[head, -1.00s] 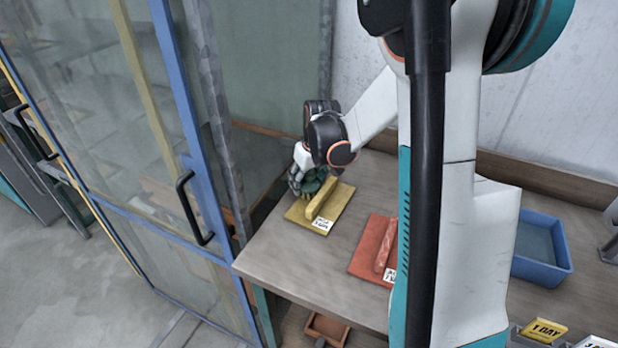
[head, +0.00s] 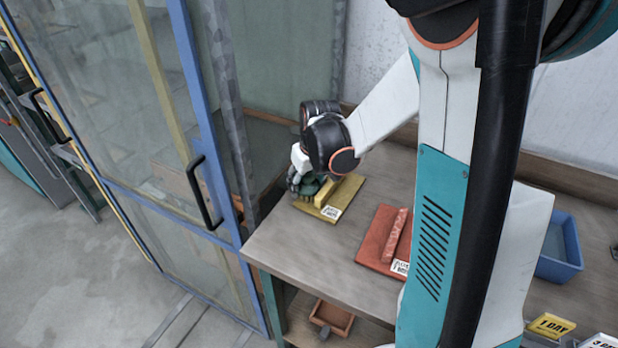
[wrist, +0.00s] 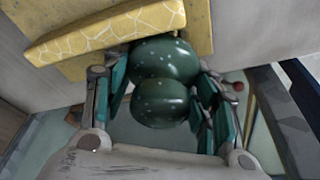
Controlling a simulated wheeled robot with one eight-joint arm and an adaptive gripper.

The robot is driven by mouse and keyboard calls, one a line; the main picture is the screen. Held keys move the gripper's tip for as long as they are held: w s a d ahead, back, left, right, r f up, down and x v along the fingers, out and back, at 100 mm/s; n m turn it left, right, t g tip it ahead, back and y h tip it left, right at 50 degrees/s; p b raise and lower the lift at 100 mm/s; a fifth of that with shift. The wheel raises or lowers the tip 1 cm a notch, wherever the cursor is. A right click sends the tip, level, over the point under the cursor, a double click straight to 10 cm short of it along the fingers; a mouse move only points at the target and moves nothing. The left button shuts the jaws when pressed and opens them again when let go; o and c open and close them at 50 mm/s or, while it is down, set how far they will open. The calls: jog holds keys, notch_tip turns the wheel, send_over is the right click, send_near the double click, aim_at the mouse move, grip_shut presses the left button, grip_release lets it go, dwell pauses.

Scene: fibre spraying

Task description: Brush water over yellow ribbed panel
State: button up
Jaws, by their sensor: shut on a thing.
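The yellow panel (head: 347,194) lies flat on the wooden table, with a raised yellow rib across it and a white label at its front corner. In the wrist view the rib (wrist: 105,32) shows a pale crackle pattern. My gripper (head: 304,187) is low at the panel's left side, beside the rib. It is shut on a dark green, speckled, rounded tool (wrist: 160,102), seen between the fingers in the wrist view. The tool's far end meets or overlaps the panel there; contact cannot be told. I see no bristles or water clearly.
A red ribbed panel (head: 374,236) lies to the right on the table (head: 300,245). A blue tray (head: 562,262) stands far right, near a yellow "1 DAY" sign (head: 551,325). A glass-doored, blue-framed cabinet (head: 182,95) closely borders the table's left. An orange tray (head: 333,318) sits below.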

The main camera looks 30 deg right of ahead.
jog(key=shift+a, duration=0.1)
jog(key=shift+r+p, duration=2.2)
jog(key=shift+r, duration=0.75)
jog(key=shift+r, duration=0.1)
jog(key=shift+r+p, duration=1.15)
jog(key=shift+r, duration=0.3)
jog(key=shift+f, duration=0.1)
